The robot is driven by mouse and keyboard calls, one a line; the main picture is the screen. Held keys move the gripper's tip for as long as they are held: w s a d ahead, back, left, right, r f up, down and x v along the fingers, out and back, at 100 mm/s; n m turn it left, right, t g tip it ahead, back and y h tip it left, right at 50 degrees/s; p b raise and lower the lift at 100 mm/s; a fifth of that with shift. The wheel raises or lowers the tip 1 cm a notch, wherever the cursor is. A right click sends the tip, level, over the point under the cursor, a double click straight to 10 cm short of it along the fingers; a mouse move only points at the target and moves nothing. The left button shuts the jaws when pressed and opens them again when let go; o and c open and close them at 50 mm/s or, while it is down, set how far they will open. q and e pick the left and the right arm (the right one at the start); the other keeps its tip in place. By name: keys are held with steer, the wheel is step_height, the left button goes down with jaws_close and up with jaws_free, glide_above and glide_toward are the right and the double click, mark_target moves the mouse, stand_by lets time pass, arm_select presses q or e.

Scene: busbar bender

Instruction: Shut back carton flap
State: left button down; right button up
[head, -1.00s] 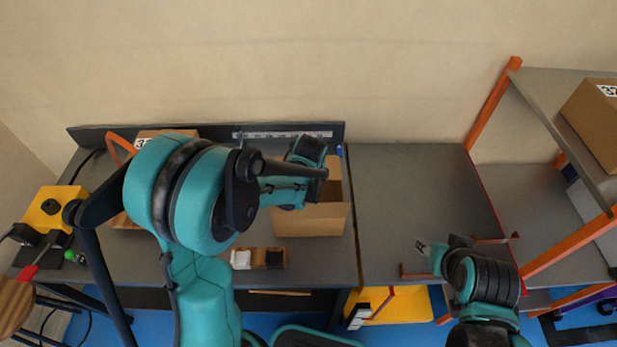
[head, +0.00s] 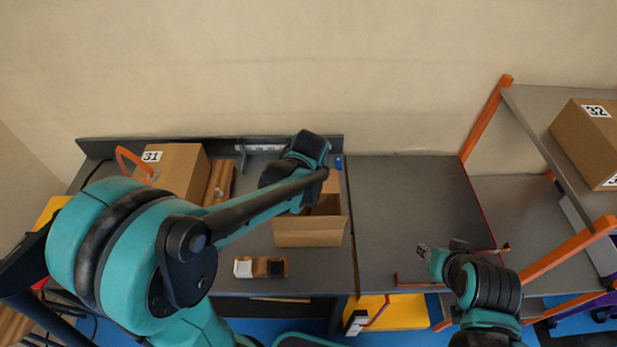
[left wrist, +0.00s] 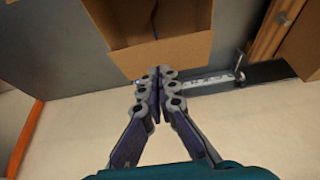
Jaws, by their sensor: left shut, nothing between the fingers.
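The open carton (head: 308,232) stands on the grey bench, partly hidden by my left arm, with its front flap tilted out. In the left wrist view its back flap (left wrist: 165,55) sticks out from the opening toward the wall. My left gripper (left wrist: 155,72) is shut and empty, its fingertips close to the edge of that flap; I cannot tell whether they touch. In the head view the left hand is above the back of the carton and hides its own fingers. My right gripper (head: 424,250) is over the right table, away from the carton; its fingers are too small to read.
A closed carton marked 31 (head: 183,168) stands at the back left of the bench. A small tray with white and black parts (head: 260,267) lies in front of the open carton. The right table (head: 410,200) is mostly clear. A shelf at right holds carton 32 (head: 590,140).

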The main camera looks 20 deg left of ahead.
arm_select(q)
steer(key=w+a+r+g+h+b, duration=0.1)
steer(key=w+a+r+g+h, duration=0.15)
steer(key=w+g, duration=0.45)
steer(key=shift+t+y, duration=0.35)
steer(key=shift+t, duration=0.05)
steer(key=f+b, duration=0.1)
steer(key=f, duration=0.3)
steer(key=s+f+b, duration=0.1)
steer(key=f, duration=0.4)
steer(key=d+f, duration=0.1)
steer(key=f, duration=0.3)
steer(key=shift+s+f+b, duration=0.15)
steer(key=shift+s+b, duration=0.1)
steer(key=shift+b, duration=0.15)
steer(key=shift+s+d+f+t+b, duration=0.1)
steer(key=shift+s+f+t+b, duration=0.15)
steer(key=shift+f+t+b, duration=0.35)
steer(key=shift+s+f+t+y+b, duration=0.15)
steer(key=shift+f+t+y+b, duration=0.15)
steer(key=shift+f+t+b, duration=0.1)
steer(key=shift+r, duration=0.1)
